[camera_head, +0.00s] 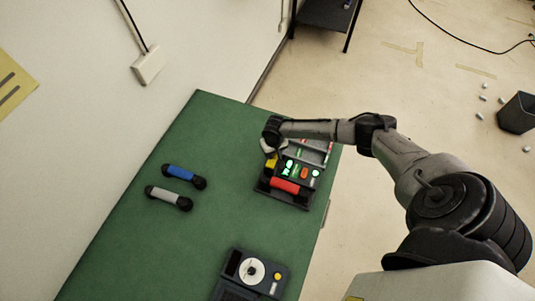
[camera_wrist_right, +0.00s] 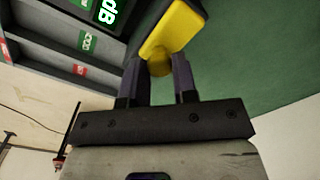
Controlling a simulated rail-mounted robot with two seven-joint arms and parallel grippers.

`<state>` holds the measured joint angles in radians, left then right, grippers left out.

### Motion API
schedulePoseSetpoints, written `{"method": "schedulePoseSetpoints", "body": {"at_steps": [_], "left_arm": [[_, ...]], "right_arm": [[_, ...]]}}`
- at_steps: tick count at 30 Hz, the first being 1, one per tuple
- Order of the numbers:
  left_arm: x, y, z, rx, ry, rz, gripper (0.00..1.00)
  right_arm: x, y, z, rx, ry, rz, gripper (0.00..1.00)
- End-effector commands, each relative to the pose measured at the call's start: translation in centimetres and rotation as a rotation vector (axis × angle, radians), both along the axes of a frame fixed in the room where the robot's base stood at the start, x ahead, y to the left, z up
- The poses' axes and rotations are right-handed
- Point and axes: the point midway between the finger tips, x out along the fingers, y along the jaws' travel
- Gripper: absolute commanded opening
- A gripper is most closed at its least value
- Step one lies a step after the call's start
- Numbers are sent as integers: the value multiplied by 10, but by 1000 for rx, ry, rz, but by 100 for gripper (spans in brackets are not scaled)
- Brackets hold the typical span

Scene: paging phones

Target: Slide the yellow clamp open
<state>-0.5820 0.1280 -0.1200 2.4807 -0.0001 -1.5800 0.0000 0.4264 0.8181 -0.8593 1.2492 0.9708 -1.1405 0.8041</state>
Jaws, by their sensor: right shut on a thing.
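The yellow clamp (camera_wrist_right: 172,30) is at the top middle of the right wrist view, beside a dark device with a green lit display (camera_wrist_right: 107,12). My right gripper (camera_wrist_right: 160,72) has its two dark fingers on either side of the clamp's rounded yellow end and is shut on it. In the head view the clamp (camera_head: 271,163) shows as a small yellow patch at the upper left of the device (camera_head: 297,197), partly hidden by my right gripper (camera_head: 270,146). A red handset (camera_head: 285,186) lies across the device's front. My left gripper is not in view.
A blue handset (camera_head: 180,171) and a grey handset (camera_head: 168,194) lie on the green table (camera_head: 135,237) to the left. A dark unit with a white disc (camera_head: 251,271) sits at the near edge. The table's middle is clear.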

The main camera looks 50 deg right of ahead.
Motion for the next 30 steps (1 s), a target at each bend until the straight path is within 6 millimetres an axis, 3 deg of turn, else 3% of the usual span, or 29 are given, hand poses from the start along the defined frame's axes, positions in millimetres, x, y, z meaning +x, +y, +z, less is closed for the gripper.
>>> {"method": "schedulePoseSetpoints", "body": {"at_steps": [3, 4, 11, 22, 30], "left_arm": [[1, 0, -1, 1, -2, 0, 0], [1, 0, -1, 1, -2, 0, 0], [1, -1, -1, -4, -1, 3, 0], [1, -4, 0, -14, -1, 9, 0], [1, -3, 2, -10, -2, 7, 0]], "right_arm": [[0, -4, -2, -8, -2, -4, 0], [0, -4, -2, -8, -2, -4, 29], [0, -3, -1, -6, -2, -3, 51], [1, -2, 7, -4, -3, -3, 52], [1, -2, 55, -5, -5, 0, 52]]}}
